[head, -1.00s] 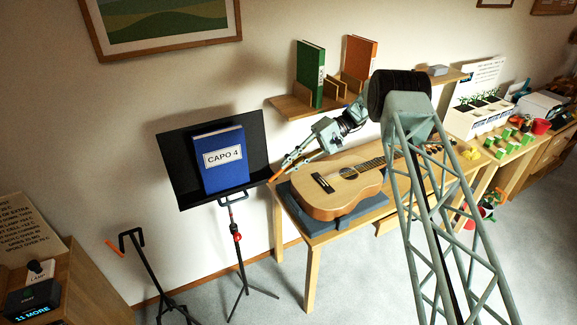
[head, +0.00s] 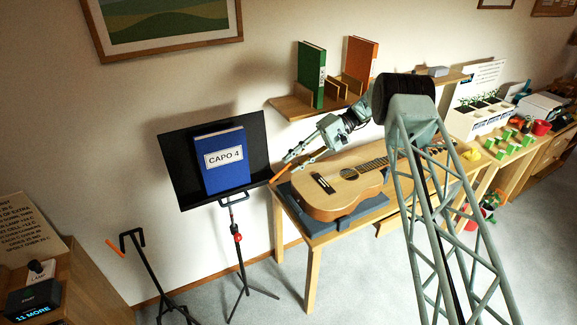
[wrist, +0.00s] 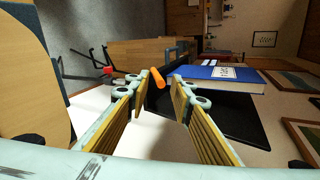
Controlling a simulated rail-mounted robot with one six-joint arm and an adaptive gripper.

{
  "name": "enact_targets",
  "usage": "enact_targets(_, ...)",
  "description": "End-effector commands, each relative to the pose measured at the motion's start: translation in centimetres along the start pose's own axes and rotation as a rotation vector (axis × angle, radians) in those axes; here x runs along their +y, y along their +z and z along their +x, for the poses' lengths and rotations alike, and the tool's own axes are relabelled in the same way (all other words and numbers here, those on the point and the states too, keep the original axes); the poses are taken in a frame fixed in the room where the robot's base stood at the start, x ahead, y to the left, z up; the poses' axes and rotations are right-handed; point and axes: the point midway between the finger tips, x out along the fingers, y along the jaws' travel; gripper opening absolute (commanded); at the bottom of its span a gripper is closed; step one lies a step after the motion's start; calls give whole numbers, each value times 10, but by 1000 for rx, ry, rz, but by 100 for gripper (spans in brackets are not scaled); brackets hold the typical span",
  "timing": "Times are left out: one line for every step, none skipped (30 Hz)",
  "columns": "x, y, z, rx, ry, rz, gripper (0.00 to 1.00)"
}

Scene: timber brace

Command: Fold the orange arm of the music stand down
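The music stand's black desk (head: 255,135) holds an upright blue book (head: 224,160) labelled CAPO 4. Its short orange arm (head: 280,173) sticks out from the desk's right edge, pointing up and right. My gripper (head: 287,161) is beside that edge, with its fingers toward the desk. In the wrist view my gripper (wrist: 160,78) is open and empty, and the orange arm (wrist: 157,82) shows in the gap between the fingertips. I cannot tell whether either finger touches it.
The guitar (head: 340,187) lies on a blue-grey pad on the wooden table (head: 314,255), just below and right of my gripper. A shelf (head: 290,106) with books is above. A black stand (head: 150,270) with an orange piece is at lower left.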

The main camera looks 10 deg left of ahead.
Motion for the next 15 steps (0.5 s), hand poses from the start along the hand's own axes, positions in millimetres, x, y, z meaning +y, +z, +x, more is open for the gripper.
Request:
enact_targets(1, 0, -7, 2, 1, 0, 22)
enact_targets(1, 0, -11, 2, 1, 0, 22)
enact_targets(1, -1, -16, 2, 1, -1, 22)
enact_targets(0, 0, -20, 1, 0, -1, 22)
enact_targets(0, 0, -24, 1, 1, -1, 22)
enact_targets(0, -1, -29, 2, 1, -2, 22)
enact_targets(0, 0, -33, 1, 1, -1, 22)
enact_targets(0, 0, -37, 0, 1, -1, 22)
enact_targets(0, 0, -42, 0, 1, -1, 22)
enact_targets(0, 0, -45, 0, 1, -1, 22)
enact_targets(0, -1, -49, 1, 1, -1, 22)
enact_targets(0, 0, -54, 0, 0, -1, 22)
enact_targets(0, 0, -57, -1, 0, -1, 22)
enact_targets(0, 0, -61, 0, 1, -1, 22)
enact_targets(0, 0, -65, 0, 1, 0, 22)
